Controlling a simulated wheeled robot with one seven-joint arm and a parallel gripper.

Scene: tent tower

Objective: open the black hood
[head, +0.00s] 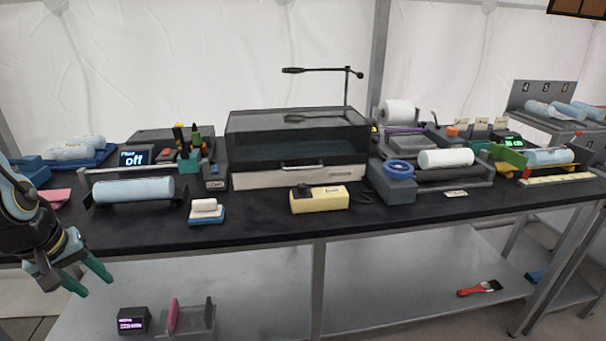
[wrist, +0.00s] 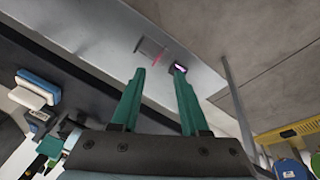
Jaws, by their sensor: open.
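The black hood (head: 300,136) is a dark, see-through box lid on a white base (head: 345,177) in the middle of the bench in the head view. It looks closed, with a light handle (head: 303,165) along its lower front edge. My gripper (head: 93,279) is at the far left, in front of and below the bench edge, well apart from the hood. Its two green fingers are spread with nothing between them, as the wrist view (wrist: 160,95) also shows. The hood is not seen in the wrist view.
A yellow block (head: 320,200) lies before the hood. A blue roll (head: 133,190) and a small blue-white block (head: 206,211) stand left of it, a blue ring (head: 399,169) on a grey unit at right. A thin black arm (head: 322,71) rises behind the hood.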

